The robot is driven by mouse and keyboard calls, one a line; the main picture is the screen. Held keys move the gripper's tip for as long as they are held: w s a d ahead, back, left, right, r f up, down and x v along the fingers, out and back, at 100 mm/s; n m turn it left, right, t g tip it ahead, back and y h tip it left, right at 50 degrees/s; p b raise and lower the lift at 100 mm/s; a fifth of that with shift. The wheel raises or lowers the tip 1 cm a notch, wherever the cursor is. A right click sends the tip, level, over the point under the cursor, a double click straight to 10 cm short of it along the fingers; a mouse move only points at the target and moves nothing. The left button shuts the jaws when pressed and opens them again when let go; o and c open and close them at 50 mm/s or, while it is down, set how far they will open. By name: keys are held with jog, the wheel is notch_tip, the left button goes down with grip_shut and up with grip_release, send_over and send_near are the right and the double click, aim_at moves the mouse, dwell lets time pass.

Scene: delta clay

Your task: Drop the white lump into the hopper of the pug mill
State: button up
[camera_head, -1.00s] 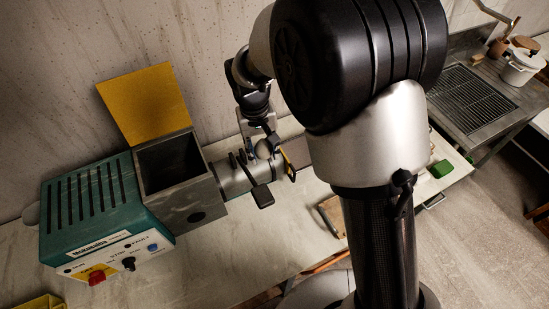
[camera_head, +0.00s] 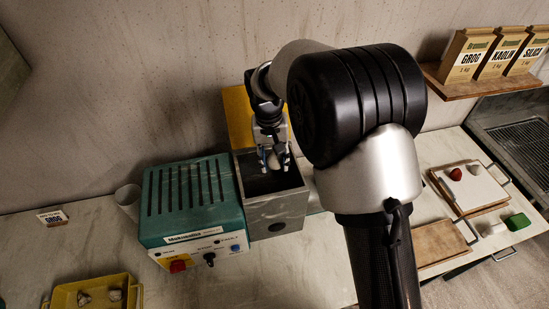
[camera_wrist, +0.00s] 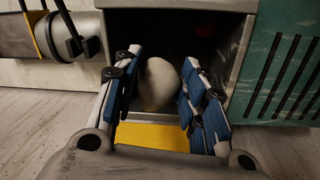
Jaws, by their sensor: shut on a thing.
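The pug mill's teal body (camera_head: 190,197) stands on the bench against the wall, with its grey square hopper (camera_head: 275,212) on its right side and the yellow lid (camera_head: 238,118) raised behind. My gripper (camera_head: 274,160) is over the hopper's mouth, pointing down. In the wrist view my gripper (camera_wrist: 163,98) is shut on the white lump (camera_wrist: 158,84), a pale rounded piece between the blue finger pads. The dark hopper opening lies beyond it, and a dim reddish-brown shape (camera_wrist: 206,29) shows inside. How deep the lump hangs relative to the rim is hard to tell.
A yellow tray (camera_head: 60,297) with several lumps sits at the lower left, near a GROG card (camera_head: 52,217). Bags stand on a shelf (camera_head: 480,83).

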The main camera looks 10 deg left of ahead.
aim_at(273, 168)
notch_tip(273, 168, down, 4)
jog(key=b, duration=0.2)
jog(key=shift+f+b, duration=0.2)
jog(key=shift+b, duration=0.15)
jog(key=o, duration=1.2)
jog(key=shift+a+r, duration=0.1)
jog(key=r, duration=1.2)
jog(key=shift+s+a, duration=0.1)
jog(key=shift+a, duration=0.3)
